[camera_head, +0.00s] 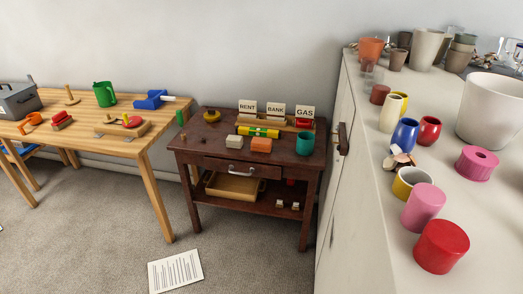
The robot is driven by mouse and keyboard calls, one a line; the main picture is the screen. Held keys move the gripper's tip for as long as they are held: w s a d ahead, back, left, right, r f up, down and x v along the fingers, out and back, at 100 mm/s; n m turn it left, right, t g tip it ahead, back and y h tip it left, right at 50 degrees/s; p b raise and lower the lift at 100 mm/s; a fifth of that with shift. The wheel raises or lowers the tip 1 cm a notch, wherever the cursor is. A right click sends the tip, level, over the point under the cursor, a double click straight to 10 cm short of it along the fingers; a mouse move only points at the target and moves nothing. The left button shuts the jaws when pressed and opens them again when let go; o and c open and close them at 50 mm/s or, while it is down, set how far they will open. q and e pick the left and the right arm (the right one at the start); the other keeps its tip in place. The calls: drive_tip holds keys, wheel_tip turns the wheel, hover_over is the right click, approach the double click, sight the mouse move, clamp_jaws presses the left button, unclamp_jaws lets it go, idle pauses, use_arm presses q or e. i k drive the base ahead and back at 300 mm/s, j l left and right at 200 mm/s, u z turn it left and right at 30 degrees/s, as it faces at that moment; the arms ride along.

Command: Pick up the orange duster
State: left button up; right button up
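An orange block (261,145), which looks like the orange duster, lies near the front edge of the dark brown table (203,148). A pale block (234,142) lies just left of it, and a teal mug (305,144) stands to its right. Another small orange object (32,119) lies on the light wooden table at the left; its shape is too small to tell. Neither of my grippers shows in the head view.
The dark table also holds a yellow-green pack (258,132) and a rack with RENT, BANK and GAS signs. A white cabinet (358,200) crowded with cups stands at the right. Paper (175,271) lies on the carpet; floor before the dark table looks clear.

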sight(259, 145)
drive_tip(key=k+z, duration=0.35)
drive_tip(key=k+l+z, duration=0.1)
drive_tip(key=z, duration=0.25)
drive_tip(key=i+j+z, duration=0.4)
drive_tip(key=j, duration=0.2)
drive_tip(key=i+j+z, duration=0.2)
drive_tip(key=j, duration=0.15)
drive_tip(key=j+z, duration=0.25)
drive_tip(key=i+j, duration=0.05)
drive_tip(key=j, duration=0.05)
